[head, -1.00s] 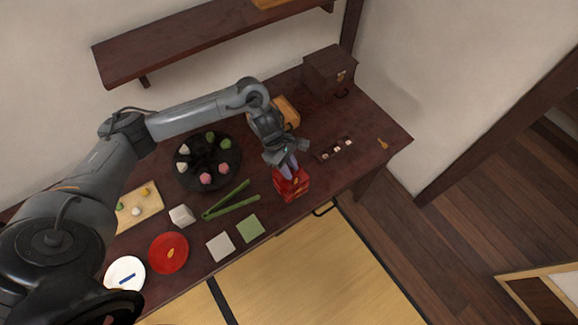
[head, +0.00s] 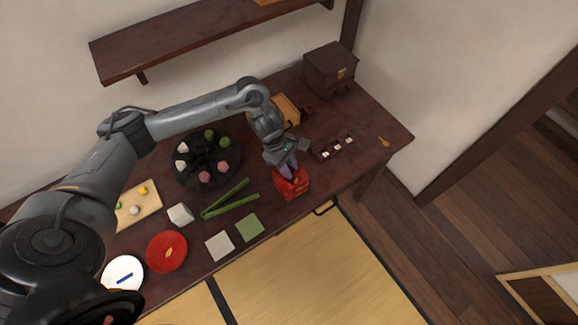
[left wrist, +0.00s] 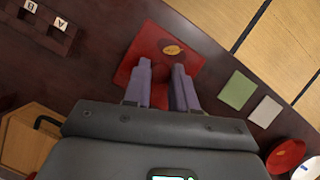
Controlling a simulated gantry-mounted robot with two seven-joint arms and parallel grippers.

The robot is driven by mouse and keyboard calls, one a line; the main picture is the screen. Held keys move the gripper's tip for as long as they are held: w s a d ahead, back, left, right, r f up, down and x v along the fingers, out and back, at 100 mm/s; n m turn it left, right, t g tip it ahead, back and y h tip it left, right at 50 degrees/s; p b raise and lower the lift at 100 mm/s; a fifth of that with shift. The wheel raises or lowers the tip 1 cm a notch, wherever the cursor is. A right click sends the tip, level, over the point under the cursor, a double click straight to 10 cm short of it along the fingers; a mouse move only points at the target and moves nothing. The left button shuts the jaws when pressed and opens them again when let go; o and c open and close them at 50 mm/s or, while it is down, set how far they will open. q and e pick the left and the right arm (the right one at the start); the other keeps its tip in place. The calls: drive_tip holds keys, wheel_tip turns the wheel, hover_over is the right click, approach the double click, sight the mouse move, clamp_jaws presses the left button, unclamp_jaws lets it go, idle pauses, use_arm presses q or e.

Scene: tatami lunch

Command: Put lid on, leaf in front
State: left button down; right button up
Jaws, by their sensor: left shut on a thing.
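A red lid (left wrist: 150,40) with a gold leaf (left wrist: 172,49) shows in the left wrist view. The leaf is on the side toward the tatami, the table's front edge. My left gripper (left wrist: 161,82) is shut on the lid, with its two purple-grey fingers around its middle. In the head view, my left gripper (head: 288,171) points down at the red box (head: 293,190) near the front edge. The lid is over the box; the fingers partly hide it, and I cannot tell whether it sits flush. My right gripper is not in view.
Green tongs (head: 232,208), a green square (head: 249,227) and a pale square (head: 220,246) lie left of the box. A dark round tray (head: 185,183) with sweets is behind. A small dark rack (head: 325,155) with lettered tiles stands right of the box. A wooden box (head: 289,105) is behind my gripper.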

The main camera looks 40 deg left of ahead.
use_arm(q)
drive_tip(key=shift+f, duration=0.25)
drive_tip(key=c, duration=0.8)
unclamp_jaws()
drive_tip(key=shift+r, duration=0.15)
drive_tip(key=p+v, duration=0.1)
drive_tip(key=v, duration=0.9)
drive_tip(key=shift+a+r, duration=0.1)
drive_tip(key=shift+r, duration=0.2)
